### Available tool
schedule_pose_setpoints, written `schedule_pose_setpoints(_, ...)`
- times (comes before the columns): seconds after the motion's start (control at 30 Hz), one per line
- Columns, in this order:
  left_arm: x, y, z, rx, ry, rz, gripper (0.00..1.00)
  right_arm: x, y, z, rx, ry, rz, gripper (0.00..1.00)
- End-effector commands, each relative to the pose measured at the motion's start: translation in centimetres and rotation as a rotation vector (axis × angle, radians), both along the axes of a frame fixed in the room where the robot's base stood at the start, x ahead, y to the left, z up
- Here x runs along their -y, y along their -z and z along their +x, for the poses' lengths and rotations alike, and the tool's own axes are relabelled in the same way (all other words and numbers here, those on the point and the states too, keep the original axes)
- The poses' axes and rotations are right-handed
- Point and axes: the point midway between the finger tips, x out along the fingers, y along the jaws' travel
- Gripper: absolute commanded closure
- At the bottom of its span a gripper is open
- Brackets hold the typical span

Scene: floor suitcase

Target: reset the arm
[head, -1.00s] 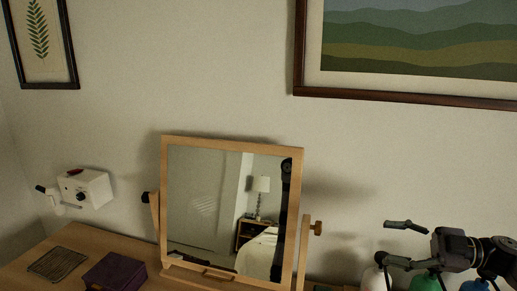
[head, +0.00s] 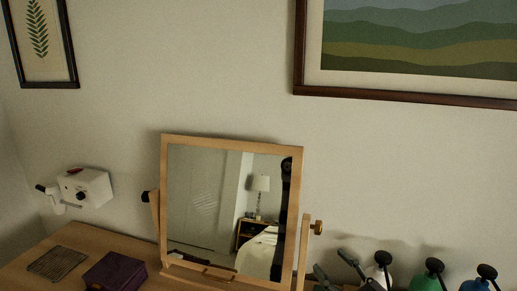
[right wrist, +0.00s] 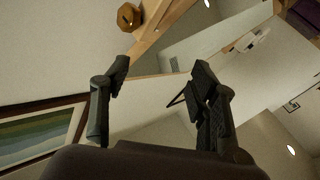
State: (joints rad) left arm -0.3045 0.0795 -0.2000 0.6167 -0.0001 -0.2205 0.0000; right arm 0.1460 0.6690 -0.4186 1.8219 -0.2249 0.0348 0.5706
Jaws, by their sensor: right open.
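My left gripper is in neither view.
A wood-framed mirror (head: 165,205) stands on the wooden table (head: 40,282). White, green (head: 431,281) and blue pump bottles stand at right. A purple box (head: 115,272) and dark slatted mat (head: 57,263) lie left. A white device (head: 92,187) is by the wall.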

Motion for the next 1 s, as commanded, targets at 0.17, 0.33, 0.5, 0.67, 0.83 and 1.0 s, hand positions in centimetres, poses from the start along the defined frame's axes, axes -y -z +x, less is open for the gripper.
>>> schedule_pose_setpoints(0.17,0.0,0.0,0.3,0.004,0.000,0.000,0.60,0.3,6.2,-4.0,-0.277,0.248,0.014,0.45)
schedule_pose_setpoints(0.33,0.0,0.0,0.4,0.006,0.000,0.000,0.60,1.5,12.4,-11.0,-0.613,0.421,-0.029,0.45)
schedule_pose_setpoints(0.5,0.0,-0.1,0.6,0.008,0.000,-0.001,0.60,2.2,16.2,-18.3,-0.894,0.496,-0.089,0.45)
schedule_pose_setpoints(0.67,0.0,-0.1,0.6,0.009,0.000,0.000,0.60,2.4,17.9,-23.9,-1.086,0.516,-0.130,0.45)
schedule_pose_setpoints(0.83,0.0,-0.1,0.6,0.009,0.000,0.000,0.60,2.3,18.7,-29.2,-1.258,0.514,-0.168,0.45)
schedule_pose_setpoints(1.0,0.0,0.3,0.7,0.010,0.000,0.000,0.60,2.2,20.0,-33.0,-1.387,0.503,-0.199,0.45)
